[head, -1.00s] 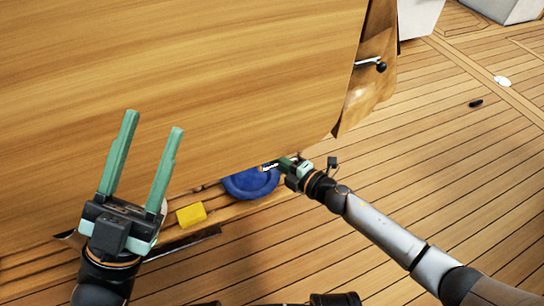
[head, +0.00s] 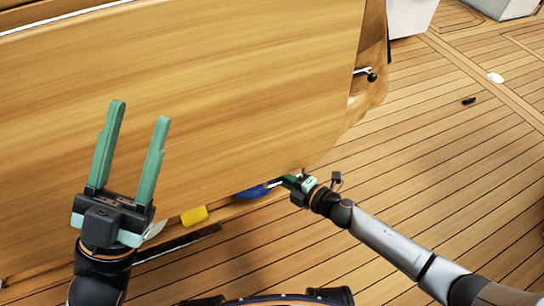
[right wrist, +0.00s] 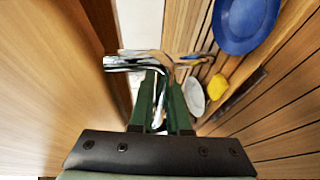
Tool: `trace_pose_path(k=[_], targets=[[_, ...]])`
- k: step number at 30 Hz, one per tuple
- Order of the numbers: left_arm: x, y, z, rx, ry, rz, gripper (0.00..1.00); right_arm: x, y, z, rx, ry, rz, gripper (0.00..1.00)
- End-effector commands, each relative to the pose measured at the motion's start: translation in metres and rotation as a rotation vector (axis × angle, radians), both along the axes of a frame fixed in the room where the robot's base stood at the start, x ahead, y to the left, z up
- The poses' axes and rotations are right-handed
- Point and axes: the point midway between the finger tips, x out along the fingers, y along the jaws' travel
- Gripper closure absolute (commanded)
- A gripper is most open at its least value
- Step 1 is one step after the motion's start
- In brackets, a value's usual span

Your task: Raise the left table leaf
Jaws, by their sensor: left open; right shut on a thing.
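The table leaf (head: 230,90) is a broad wooden panel filling the upper left of the head view, tilted, with its lower edge towards me. In the right wrist view it is probably the wooden face (right wrist: 50,80) at left. My right gripper (head: 284,182) is at the leaf's lower right edge. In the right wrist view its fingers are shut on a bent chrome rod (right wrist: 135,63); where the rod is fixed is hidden. My left gripper (head: 141,110) is open and empty, in front of the leaf, fingers pointing up the picture.
A blue round dish (right wrist: 245,22) and a yellow block (head: 194,215) lie on the slatted wood below the leaf. A chrome handle with a black knob (head: 371,77) is beyond the leaf's right end. The deck (head: 450,190) at right is mostly clear.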

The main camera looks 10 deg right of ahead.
Motion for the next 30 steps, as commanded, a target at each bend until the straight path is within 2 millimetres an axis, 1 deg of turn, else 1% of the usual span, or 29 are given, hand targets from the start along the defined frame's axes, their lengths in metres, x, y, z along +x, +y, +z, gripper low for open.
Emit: trace_pose_path(k=[1,11,14,15,17,21,25,30], targets=[[0.000,0.001,0.016,0.002,-0.004,0.000,0.50,-0.008,-0.003,0.007,-0.006,0.017,-0.001,1.00],[-0.003,0.003,0.068,0.033,-0.051,0.029,0.50,-0.053,-0.018,0.014,-0.034,0.108,-0.001,1.00],[-0.001,0.007,0.083,0.038,-0.054,0.054,0.50,-0.072,-0.024,0.017,-0.042,0.134,-0.001,1.00],[0.000,0.008,0.085,0.038,-0.048,0.063,0.50,-0.083,-0.026,0.018,-0.042,0.142,0.000,1.00],[0.004,0.009,0.082,0.038,-0.026,0.074,0.50,-0.094,-0.030,0.019,-0.044,0.144,-0.001,1.00],[0.019,0.011,0.059,0.044,0.076,0.097,0.50,-0.113,-0.036,0.022,-0.044,0.145,0.000,1.00],[0.025,0.012,0.051,0.050,0.113,0.104,0.50,-0.121,-0.039,0.024,-0.047,0.143,0.000,1.00],[0.027,0.012,0.049,0.051,0.121,0.105,0.50,-0.124,-0.040,0.023,-0.049,0.144,0.002,1.00]])
